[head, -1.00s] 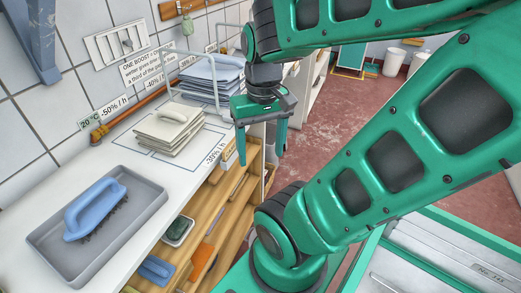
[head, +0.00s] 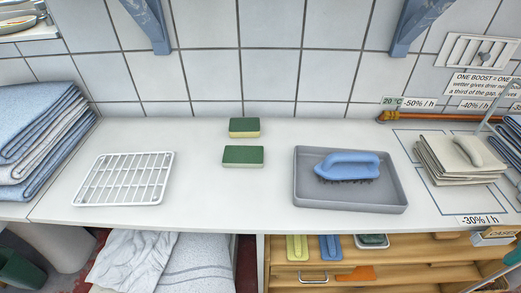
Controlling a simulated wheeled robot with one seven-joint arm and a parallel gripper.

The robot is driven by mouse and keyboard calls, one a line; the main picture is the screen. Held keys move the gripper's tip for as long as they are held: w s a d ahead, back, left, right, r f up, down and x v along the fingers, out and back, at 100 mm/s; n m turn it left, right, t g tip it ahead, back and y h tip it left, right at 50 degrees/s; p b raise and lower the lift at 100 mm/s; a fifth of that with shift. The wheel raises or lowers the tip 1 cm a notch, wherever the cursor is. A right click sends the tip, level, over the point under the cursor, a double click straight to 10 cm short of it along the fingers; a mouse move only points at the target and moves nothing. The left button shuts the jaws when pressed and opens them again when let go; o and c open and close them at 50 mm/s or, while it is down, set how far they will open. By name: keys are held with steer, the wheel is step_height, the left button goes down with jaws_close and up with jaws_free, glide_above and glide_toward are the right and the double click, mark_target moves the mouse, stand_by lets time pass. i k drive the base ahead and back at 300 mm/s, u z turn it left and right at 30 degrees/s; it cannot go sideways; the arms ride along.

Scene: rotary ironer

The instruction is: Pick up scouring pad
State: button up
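The far pad (head: 244,127) is near the tiled wall. The near pad (head: 243,156) is in front of it, a small gap apart. Another dark green pad (head: 372,239) sits in a small white dish on the wooden shelf below the counter, partly hidden by the counter edge. I cannot tell for sure which is the scouring pad.
A white wire rack (head: 124,178) lies left of the pads. A grey tray (head: 350,200) holding a blue-handled brush (head: 347,166) is on their right. Folded blue towels (head: 38,140) are at far left and beige cloths (head: 460,158) at right. The counter around the pads is clear.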

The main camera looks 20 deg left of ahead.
mark_target(233, 156)
steer(key=u, duration=0.05)
steer(key=k, duration=0.5)
steer(key=z, duration=1)
steer(key=k, duration=0.35)
steer(key=u, duration=1.3)
